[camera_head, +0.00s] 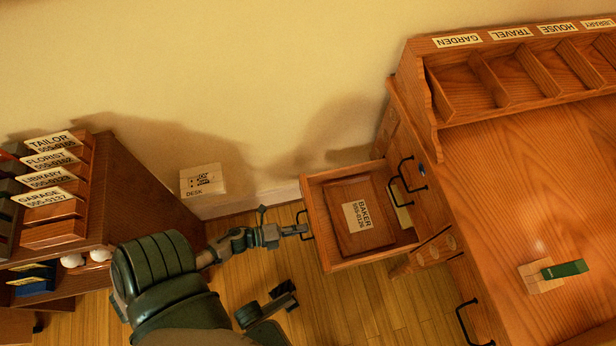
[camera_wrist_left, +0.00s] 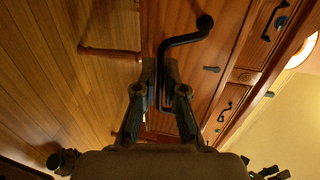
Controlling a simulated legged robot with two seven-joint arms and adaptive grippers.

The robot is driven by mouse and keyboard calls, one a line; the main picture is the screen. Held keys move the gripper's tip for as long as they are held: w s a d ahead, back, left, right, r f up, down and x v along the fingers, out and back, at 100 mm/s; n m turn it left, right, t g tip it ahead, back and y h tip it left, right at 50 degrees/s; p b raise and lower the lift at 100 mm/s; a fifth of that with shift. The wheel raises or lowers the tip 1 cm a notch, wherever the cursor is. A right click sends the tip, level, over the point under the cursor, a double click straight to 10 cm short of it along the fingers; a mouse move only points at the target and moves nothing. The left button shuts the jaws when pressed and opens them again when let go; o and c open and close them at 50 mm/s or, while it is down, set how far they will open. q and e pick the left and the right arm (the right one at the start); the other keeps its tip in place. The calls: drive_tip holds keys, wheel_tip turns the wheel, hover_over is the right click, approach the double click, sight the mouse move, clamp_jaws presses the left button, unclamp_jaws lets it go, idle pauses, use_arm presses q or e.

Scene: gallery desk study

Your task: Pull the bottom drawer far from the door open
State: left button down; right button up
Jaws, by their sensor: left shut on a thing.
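The wooden desk (camera_head: 540,190) is at the right in the head view. A low drawer (camera_head: 314,232) stands pulled out from its left side, and its inside shows. In it lies a wooden box with a BAKER label (camera_head: 357,214). My left gripper (camera_head: 300,230) reaches in from the left and is shut on the black handle at the drawer's front. In the left wrist view my left gripper (camera_wrist_left: 163,88) has its fingers around the lower part of the bent black handle (camera_wrist_left: 185,40).
Other black handles (camera_head: 409,174) (camera_head: 466,322) show on the desk. A shelf unit (camera_head: 130,185) with labelled slots stands left. A green item (camera_head: 565,269) lies on the desktop. Bare floor (camera_head: 345,310) lies below the drawer.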

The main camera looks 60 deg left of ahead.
use_arm(q)
drive_tip(key=shift+s+f, duration=0.2)
drive_tip(key=c, duration=1.2)
unclamp_jaws()
drive_tip(key=shift+c, duration=0.2)
drive_tip(key=shift+w, duration=0.1)
drive_tip(key=shift+a+r, duration=0.1)
drive_tip(key=v, duration=1.2)
